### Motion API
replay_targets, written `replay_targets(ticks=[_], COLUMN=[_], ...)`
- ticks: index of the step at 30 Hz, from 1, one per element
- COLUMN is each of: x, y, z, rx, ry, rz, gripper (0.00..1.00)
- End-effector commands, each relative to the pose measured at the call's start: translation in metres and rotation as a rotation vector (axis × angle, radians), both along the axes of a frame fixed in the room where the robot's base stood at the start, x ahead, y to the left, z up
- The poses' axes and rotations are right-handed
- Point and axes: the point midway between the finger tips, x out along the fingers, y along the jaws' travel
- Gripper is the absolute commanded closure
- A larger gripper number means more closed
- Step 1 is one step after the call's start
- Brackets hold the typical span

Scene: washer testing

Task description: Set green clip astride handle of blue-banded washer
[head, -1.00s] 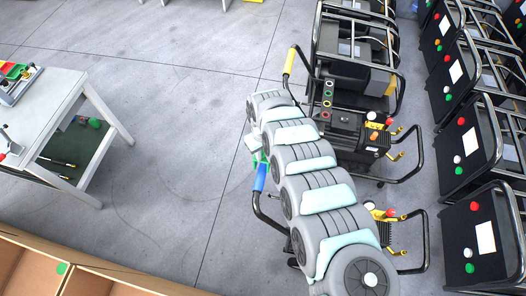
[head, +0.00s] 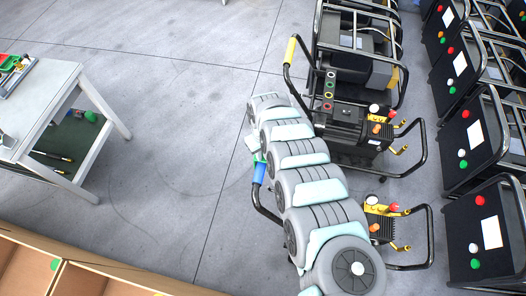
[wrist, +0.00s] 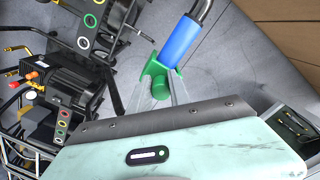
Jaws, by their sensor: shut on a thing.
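The blue-banded washer (head: 376,225) stands at the lower right in the head view, partly hidden behind my arm. Its black handle rises at the left of my arm and carries a blue band (head: 260,173). In the wrist view the blue band (wrist: 181,42) is on the metal handle at top centre. My gripper (wrist: 157,92) is shut on the green clip (wrist: 160,81). The clip is at the near end of the blue band and seems to meet or overlap it; I cannot tell whether it straddles the handle. In the head view the clip is mostly hidden.
A yellow-banded washer (head: 345,125) stands just behind, its handle (head: 291,50) rising near my arm. Several black machines (head: 465,130) line the right. A work table (head: 50,85) is at left, and a wooden divided crate (head: 60,262) at lower left. Floor between is clear.

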Motion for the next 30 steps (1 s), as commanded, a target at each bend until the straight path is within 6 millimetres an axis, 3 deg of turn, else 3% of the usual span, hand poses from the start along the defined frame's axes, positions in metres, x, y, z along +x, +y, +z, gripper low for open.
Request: replay_targets(ticks=[8, 9, 18, 26, 30], x=[0.000, 0.000, 0.000, 0.000, 0.000], y=[0.000, 0.000, 0.000, 0.000, 0.001], z=[-0.001, -0.001, -0.001, 0.000, 0.010], rx=[0.000, 0.000, 0.000, 0.000, 0.001], ry=[0.000, 0.000, 0.000, 0.000, 0.000], rz=[0.001, 0.001, 0.001, 0.001, 0.002], gripper=[1.00, 0.74, 0.52, 0.52, 0.52])
